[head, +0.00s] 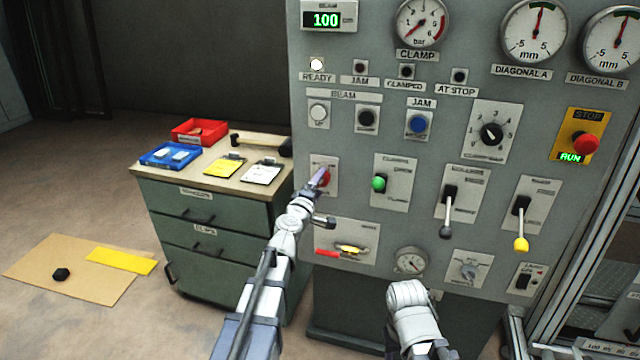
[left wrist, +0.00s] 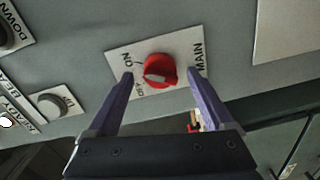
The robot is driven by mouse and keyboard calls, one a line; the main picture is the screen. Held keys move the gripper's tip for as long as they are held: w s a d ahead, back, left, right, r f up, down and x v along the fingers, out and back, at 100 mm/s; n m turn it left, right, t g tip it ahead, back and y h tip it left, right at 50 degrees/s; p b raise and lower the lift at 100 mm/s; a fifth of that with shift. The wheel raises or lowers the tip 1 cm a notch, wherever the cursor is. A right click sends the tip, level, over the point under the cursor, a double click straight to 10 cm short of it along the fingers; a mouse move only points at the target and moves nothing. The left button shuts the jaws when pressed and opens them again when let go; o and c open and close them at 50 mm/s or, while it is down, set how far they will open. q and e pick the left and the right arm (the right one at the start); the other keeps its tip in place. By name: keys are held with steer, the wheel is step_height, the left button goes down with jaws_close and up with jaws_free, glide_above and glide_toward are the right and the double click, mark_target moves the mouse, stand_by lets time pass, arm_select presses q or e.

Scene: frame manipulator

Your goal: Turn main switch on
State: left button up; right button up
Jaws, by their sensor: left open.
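The main switch is a red rotary knob (left wrist: 160,71) on a pale plate (left wrist: 118,52) marked MAIN, ON and OFF in the left wrist view. In the head view the red knob (head: 325,178) shows partly behind my left gripper (head: 319,178). In the left wrist view my left gripper (left wrist: 158,75) is open, with one purple finger on each side of the knob. I cannot tell whether the fingers touch it. My right gripper is not in view; part of my right arm shows low in the head view.
The grey panel holds a green knob (head: 379,183), a black-knobbed lever (head: 447,210), a yellow-tipped lever (head: 521,225), and a red stop button (head: 585,144). A drawer cabinet (head: 215,235) with trays stands left of the panel. A READY lamp (head: 316,64) glows white.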

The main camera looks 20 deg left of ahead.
arm_select(q)
steer(key=s, duration=0.6)
steer(key=shift+s+a+r, duration=0.15)
steer(key=shift+s+a, duration=0.05)
